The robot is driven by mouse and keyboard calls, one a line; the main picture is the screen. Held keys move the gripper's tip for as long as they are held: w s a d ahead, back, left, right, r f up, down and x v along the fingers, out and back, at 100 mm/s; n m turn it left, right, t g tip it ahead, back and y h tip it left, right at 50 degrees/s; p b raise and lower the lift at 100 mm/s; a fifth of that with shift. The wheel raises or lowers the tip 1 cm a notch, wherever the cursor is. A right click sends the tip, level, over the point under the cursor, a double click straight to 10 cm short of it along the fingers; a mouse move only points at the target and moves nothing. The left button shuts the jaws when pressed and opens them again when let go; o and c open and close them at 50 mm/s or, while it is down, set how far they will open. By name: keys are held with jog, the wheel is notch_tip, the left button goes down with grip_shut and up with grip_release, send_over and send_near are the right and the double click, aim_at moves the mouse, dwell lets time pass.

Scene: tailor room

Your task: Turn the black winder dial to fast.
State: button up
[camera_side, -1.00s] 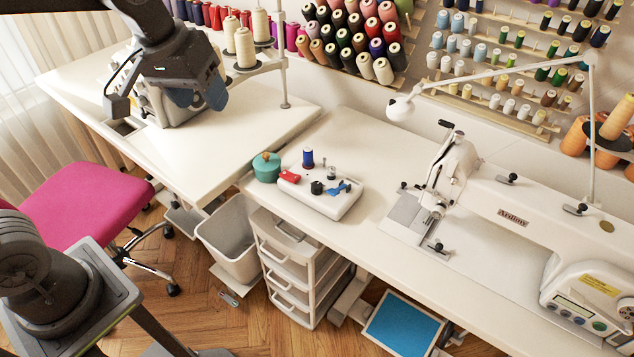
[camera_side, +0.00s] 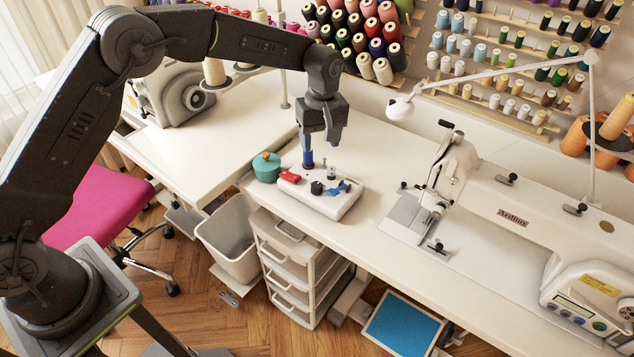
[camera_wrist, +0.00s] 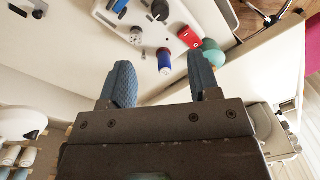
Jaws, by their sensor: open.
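The black winder dial (camera_side: 316,187) sits on the white winder base (camera_side: 335,208) on the table, between a red part and a blue part. My gripper (camera_side: 320,143) points down above the back of the base, near the blue spool (camera_side: 308,160). In the wrist view my gripper (camera_wrist: 160,68) has its fingers apart with nothing held. The blue spool (camera_wrist: 165,62) shows beyond and between the fingertips; the dial is farther off.
A red part (camera_side: 290,177), a metal post (camera_side: 331,171) and a blue part (camera_side: 342,187) stand around the dial. A sewing machine (camera_side: 510,215) is at right. The table between is clear.

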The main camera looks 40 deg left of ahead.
aim_at(317, 184)
jog(key=f, duration=1.3)
jog(key=shift+s+a+f, duration=0.2)
jog(key=shift+s, duration=0.1)
jog(key=c, duration=0.9)
